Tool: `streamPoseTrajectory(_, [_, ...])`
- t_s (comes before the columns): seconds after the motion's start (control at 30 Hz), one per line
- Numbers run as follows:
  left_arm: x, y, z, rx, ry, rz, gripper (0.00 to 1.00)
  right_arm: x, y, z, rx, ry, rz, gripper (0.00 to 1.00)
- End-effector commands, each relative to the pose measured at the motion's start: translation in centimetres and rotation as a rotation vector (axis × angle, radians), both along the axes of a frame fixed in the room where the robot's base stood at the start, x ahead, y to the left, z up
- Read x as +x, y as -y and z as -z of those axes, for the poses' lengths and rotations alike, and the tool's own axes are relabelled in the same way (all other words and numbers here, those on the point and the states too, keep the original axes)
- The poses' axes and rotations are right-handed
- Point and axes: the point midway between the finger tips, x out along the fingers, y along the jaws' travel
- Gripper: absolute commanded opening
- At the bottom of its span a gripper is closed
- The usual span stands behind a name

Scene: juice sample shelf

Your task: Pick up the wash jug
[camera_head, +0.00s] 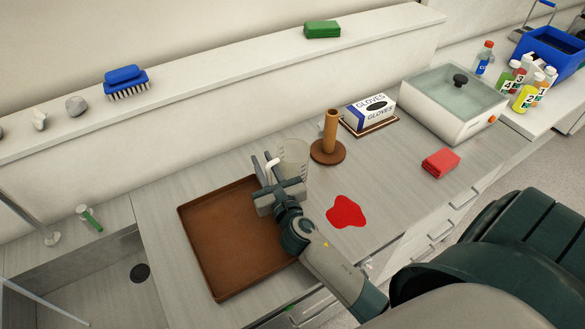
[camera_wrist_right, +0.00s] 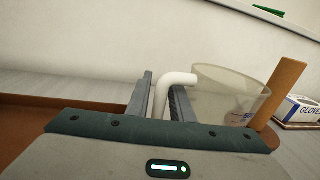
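The wash jug (camera_head: 294,154) is a clear, marked beaker with a white handle. It stands upright at the back right corner of the brown tray (camera_head: 188,232); I cannot tell whether its base touches the counter. In the right wrist view the jug (camera_wrist_right: 225,92) is on the right, its white handle (camera_wrist_right: 163,88) between the fingers. My right gripper (camera_head: 265,172) has its fingers close together around the handle, with little gap beside it. It also shows in the right wrist view (camera_wrist_right: 162,100). The jug's lower part is partly hidden by the gripper. My left gripper is not in view.
A brown holder with an upright post (camera_head: 328,142) stands close right of the jug. A red spill (camera_head: 346,211) lies in front. Beyond are a glove box (camera_head: 369,112), a red cloth (camera_head: 440,162) and a lidded bath (camera_head: 440,106). A sink (camera_head: 95,275) is left.

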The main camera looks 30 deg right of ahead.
Motion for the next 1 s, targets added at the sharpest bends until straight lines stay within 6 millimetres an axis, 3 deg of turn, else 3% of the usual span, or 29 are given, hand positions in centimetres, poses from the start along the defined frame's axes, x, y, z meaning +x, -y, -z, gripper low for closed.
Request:
streamPoseTrajectory(0.23, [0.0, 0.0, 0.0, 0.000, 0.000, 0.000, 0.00, 0.0, 0.0, 0.0, 0.000, 0.000, 0.000, 0.20])
streamPoseTrajectory(0.27, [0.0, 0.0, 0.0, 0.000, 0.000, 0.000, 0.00, 0.0, 0.0, 0.0, 0.000, 0.000, 0.000, 0.18])
streamPoseTrajectory(0.33, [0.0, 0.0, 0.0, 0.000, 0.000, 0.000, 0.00, 0.0, 0.0, 0.0, 0.000, 0.000, 0.000, 0.01])
streamPoseTrajectory(0.37, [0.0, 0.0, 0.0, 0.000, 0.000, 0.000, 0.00, 0.0, 0.0, 0.0, 0.000, 0.000, 0.000, 0.00])
streamPoseTrajectory(0.77, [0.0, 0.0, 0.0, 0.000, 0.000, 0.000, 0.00, 0.0, 0.0, -0.3, -0.001, 0.002, 0.001, 0.00])
streamPoseTrajectory(1.0, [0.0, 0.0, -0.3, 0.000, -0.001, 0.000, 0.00, 0.0, 0.0, -2.3, -0.003, 0.004, -0.001, 0.00])
